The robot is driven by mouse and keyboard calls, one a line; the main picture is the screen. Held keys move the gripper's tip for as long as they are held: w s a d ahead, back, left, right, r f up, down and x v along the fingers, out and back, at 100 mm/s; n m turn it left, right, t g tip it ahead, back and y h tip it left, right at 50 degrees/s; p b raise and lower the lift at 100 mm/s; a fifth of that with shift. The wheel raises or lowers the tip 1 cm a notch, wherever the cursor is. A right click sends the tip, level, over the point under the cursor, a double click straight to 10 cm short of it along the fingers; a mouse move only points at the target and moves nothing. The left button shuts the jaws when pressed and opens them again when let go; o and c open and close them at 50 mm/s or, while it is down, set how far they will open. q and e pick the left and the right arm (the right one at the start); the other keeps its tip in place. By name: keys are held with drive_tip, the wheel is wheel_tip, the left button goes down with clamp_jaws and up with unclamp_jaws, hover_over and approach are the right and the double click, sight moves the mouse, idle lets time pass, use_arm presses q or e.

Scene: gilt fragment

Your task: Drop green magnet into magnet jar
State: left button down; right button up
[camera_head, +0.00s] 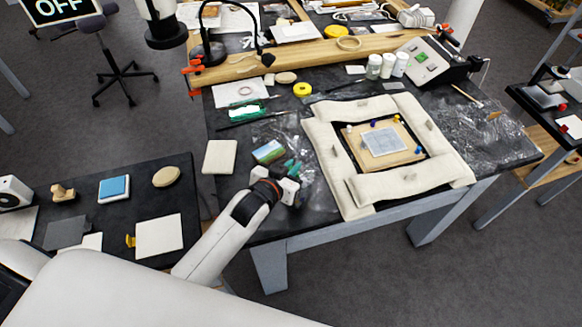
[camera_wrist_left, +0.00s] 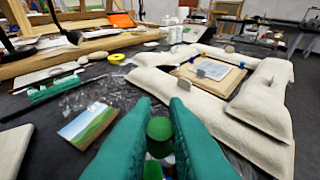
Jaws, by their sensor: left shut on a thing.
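My left gripper (camera_head: 294,169) is over the near left part of the dark worktable. In the left wrist view its green fingers (camera_wrist_left: 163,112) are shut on a green magnet (camera_wrist_left: 159,129), a small peg with a round top. The magnet's lower part is partly hidden between the fingers. In the head view the fingers hide the magnet. Three small jars (camera_head: 374,66) with pale lids stand at the back of the table, far from the gripper; I cannot tell which is the magnet jar. My right gripper is not in view.
A padded cream frame (camera_head: 327,152) surrounds a wooden board (camera_head: 417,154) with blue and yellow pegs, right of the gripper. A landscape picture card (camera_head: 268,151) lies just left of it. A yellow tape roll (camera_head: 302,89) and a wooden beam (camera_head: 290,63) are farther back.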

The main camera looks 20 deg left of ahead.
use_arm(q)
drive_tip(key=c, duration=1.4)
unclamp_jaws()
drive_tip(key=shift+o, duration=0.2)
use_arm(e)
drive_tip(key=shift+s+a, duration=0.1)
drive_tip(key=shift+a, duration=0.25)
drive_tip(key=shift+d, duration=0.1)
